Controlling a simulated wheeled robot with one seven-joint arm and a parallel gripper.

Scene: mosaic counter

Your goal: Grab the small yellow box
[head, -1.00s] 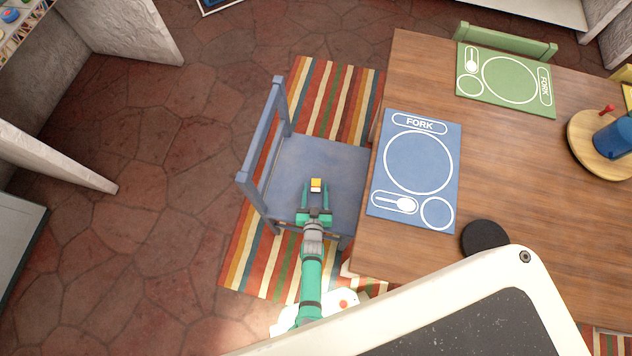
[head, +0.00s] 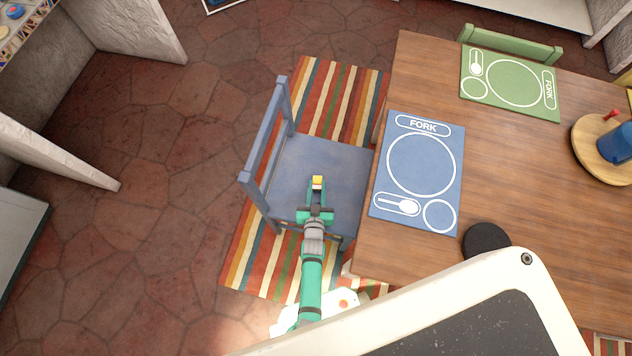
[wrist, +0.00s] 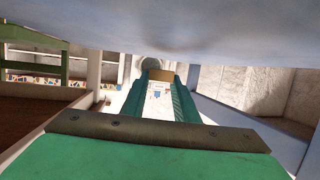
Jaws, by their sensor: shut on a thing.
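The small yellow box (head: 318,181) is over the seat of the blue chair (head: 325,165) in the head view, at the tips of my gripper (head: 317,187). The green fingers are closed in on its two sides and shut on it. In the wrist view the box (wrist: 160,75) shows as a tan face at the far end between the fingers, with a pale printed side toward me. I cannot tell whether the box touches the seat.
The wooden table (head: 500,190) is just right of the chair, with a blue placemat (head: 420,165) at its near edge. The chair's backrest (head: 265,135) rises on the left. A black disc (head: 486,240) lies on the table. Open stone floor (head: 150,220) is at left.

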